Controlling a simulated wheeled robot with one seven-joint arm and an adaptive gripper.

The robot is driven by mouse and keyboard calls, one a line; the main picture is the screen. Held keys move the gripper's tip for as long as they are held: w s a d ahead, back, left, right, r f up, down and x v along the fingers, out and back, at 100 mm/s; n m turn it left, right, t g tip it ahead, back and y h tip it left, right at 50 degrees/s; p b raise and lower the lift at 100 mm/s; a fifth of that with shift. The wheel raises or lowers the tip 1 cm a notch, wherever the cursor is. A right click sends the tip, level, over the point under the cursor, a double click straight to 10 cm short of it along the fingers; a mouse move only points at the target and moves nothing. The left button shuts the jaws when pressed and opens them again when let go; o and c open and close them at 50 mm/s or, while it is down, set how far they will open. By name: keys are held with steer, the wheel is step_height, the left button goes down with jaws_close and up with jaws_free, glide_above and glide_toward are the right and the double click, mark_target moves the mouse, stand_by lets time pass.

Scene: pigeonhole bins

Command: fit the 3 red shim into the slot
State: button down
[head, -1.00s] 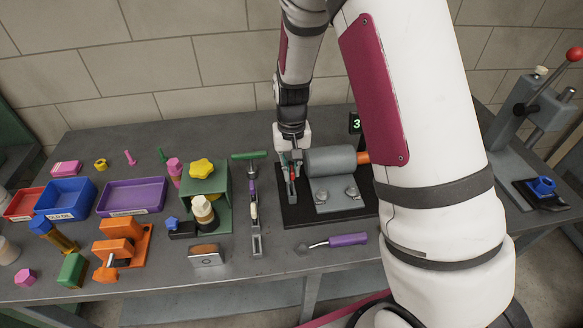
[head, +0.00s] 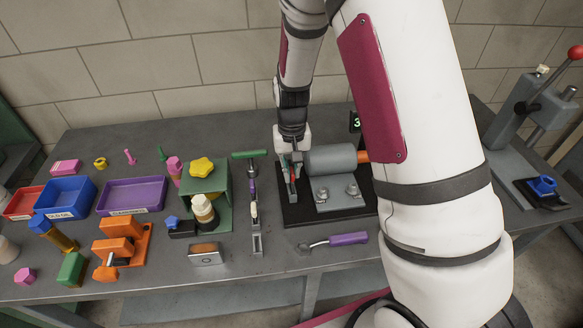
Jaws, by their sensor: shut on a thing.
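My gripper (head: 291,160) points down at the left end of a grey motor-like cylinder (head: 332,159) on a black base plate (head: 300,214). It is shut on a thin red shim (head: 292,187), which shows as a narrow strip just under the fingers. The shim stands close beside the grey foot block (head: 334,192) of the cylinder. The slot is hidden by the gripper and the shim, so I cannot tell whether the shim is inside it. A small black sign with a green 3 (head: 355,122) stands behind the cylinder.
A purple-handled trowel (head: 345,239) lies in front.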

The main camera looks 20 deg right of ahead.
mark_target(292, 170)
steer(key=shift+f+b, duration=0.4)
steer(key=shift+f, duration=1.2)
steer(key=c, duration=1.6)
jaws_free()
steer(key=shift+o, duration=0.2)
steer(key=shift+r+p, duration=0.75)
steer(key=shift+r, duration=1.75)
step_height(292, 170, up, 12)
